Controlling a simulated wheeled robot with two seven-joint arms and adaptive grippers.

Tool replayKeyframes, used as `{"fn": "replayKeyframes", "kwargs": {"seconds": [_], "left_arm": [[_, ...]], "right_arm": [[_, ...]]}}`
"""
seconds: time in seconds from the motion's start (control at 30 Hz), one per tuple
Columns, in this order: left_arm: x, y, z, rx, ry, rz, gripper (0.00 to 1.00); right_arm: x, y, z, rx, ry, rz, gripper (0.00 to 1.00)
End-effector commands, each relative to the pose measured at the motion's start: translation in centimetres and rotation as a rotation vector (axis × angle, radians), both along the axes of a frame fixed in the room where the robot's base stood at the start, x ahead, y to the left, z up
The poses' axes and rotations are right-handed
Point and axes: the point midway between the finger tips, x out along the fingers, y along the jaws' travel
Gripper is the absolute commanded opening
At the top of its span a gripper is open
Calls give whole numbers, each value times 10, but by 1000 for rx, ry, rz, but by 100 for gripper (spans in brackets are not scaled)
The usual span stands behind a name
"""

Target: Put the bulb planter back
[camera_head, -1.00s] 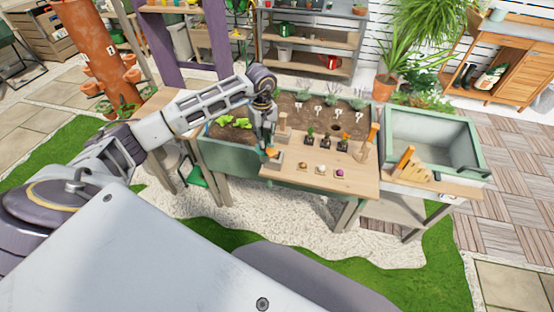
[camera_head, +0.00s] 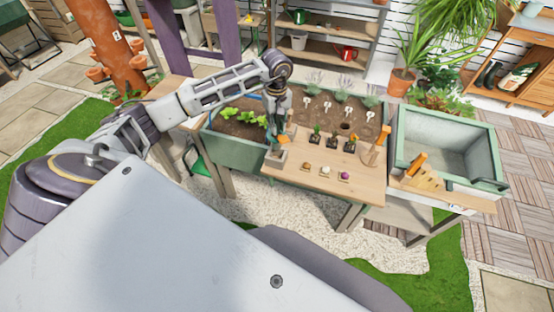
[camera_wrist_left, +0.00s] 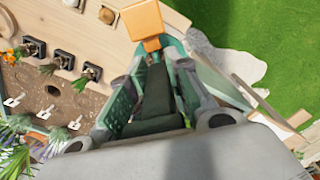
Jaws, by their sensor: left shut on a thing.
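The bulb planter shows as an orange handle (camera_head: 283,141) in my left gripper (camera_head: 280,134), low over the left end of the wooden potting board (camera_head: 325,186). In the left wrist view, the orange handle (camera_wrist_left: 143,20) sticks out past the fingertips of my left gripper (camera_wrist_left: 158,58). The gripper is shut on it. A grey block-like piece (camera_head: 276,159) shows just below the handle; I cannot tell whether it is the planter's lower part or a holder. My right gripper is not in view.
Several small potted plants (camera_head: 333,142) and a row of bulbs (camera_head: 325,170) stand on the board. An orange-handled tool (camera_head: 379,140) stands at its right end. The planting bed (camera_head: 240,154) lies behind and left. A green-rimmed tub (camera_head: 490,182) is at right.

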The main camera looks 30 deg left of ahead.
Motion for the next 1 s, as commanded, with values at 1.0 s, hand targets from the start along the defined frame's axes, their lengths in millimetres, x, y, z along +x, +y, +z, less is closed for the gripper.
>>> {"fn": "replayKeyframes", "kwargs": {"seconds": [1.0], "left_arm": [[1,0,-63,-1,-1,0,0]], "right_arm": [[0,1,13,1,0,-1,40]]}}
